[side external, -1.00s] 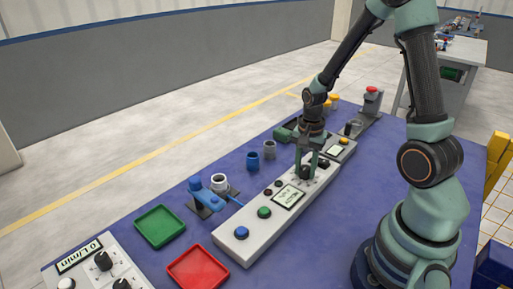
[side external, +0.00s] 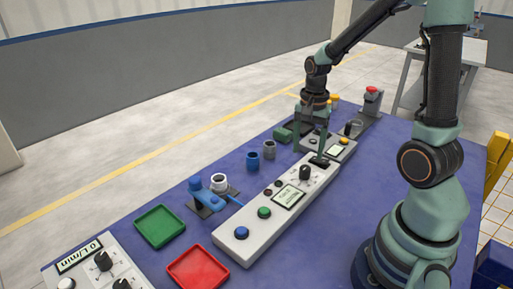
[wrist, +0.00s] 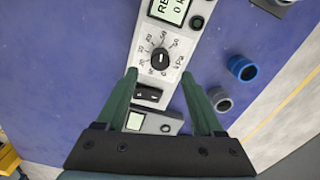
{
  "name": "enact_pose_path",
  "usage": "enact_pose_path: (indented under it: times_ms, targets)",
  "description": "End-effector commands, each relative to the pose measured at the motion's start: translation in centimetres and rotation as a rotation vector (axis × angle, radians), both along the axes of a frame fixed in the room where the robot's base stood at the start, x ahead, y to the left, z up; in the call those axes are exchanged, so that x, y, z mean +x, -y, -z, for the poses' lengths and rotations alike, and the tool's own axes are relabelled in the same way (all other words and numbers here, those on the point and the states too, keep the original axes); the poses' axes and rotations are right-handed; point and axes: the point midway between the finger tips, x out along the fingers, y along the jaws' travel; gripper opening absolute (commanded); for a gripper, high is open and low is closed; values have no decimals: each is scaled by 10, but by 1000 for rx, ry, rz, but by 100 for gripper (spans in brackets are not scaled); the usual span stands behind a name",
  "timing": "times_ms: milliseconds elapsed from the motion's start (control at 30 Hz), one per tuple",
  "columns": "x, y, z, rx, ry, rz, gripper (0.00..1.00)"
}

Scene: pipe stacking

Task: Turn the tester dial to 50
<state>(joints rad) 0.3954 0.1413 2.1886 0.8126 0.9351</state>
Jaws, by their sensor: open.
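The tester is a long pale panel (side external: 262,215) on the blue table. Its black dial (side external: 305,172) stands near the panel's far end and is free of my gripper. In the wrist view the dial (wrist: 160,58) sits inside a printed scale with a kPa mark; its exact setting is too small to read. The tester's screen (side external: 289,197) shows partly in the wrist view (wrist: 170,8), cut off at the top. My gripper (side external: 310,154) is open and empty, beyond the dial in the side view. Its green fingers (wrist: 159,76) are spread wide, one on each side of the panel.
A black rocker switch (wrist: 147,94) lies close to the dial. A blue pipe (side external: 252,160) and a grey pipe (side external: 269,149) stand left of the panel. A second small device (side external: 338,149) is past its far end. Green (side external: 160,226) and red (side external: 198,268) trays lie nearer.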

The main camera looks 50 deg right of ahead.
Motion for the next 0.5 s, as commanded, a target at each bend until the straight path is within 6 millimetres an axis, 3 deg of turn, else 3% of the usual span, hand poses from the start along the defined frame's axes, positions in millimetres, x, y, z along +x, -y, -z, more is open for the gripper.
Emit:
enact_pose_path:
  times_ms: [200, 500]
  targets:
    - [1, 0, -36, -1, 2, 0, 69]
    - [0, 0, -49, 1, -1, 0, 69]
